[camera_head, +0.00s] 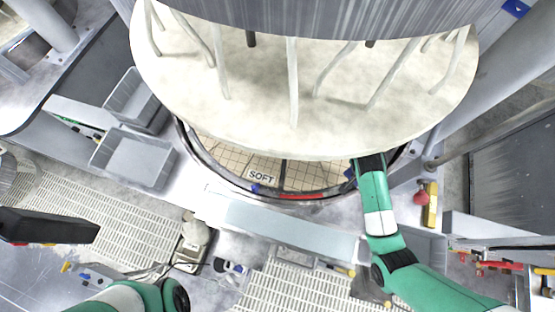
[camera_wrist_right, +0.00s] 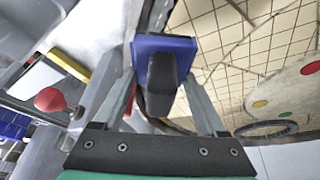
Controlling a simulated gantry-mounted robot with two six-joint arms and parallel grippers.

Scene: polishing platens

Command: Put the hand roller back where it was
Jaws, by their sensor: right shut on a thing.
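My right gripper (camera_wrist_right: 165,60) is shut on a tool with a blue block and a black grip, which I take to be the hand roller (camera_wrist_right: 176,46). Its grip points back toward the wrist camera. The roller part itself is hidden. In the head view my right gripper (camera_head: 368,161) reaches under the rim of the large round plate, at the right edge of the platen marked SOFT. A bit of the tool's blue (camera_head: 349,174) shows beside it. My left arm shows only at the bottom left; its gripper is out of view.
The tan gridded platen (camera_head: 312,174) lies below the pale overhanging disc (camera_head: 300,110) with its hanging hoses. Two grey bins (camera_head: 135,158) stand at the left. A red knob (camera_head: 420,198) and a yellow block (camera_head: 432,204) are right of my gripper. Slotted floor grating lies in front.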

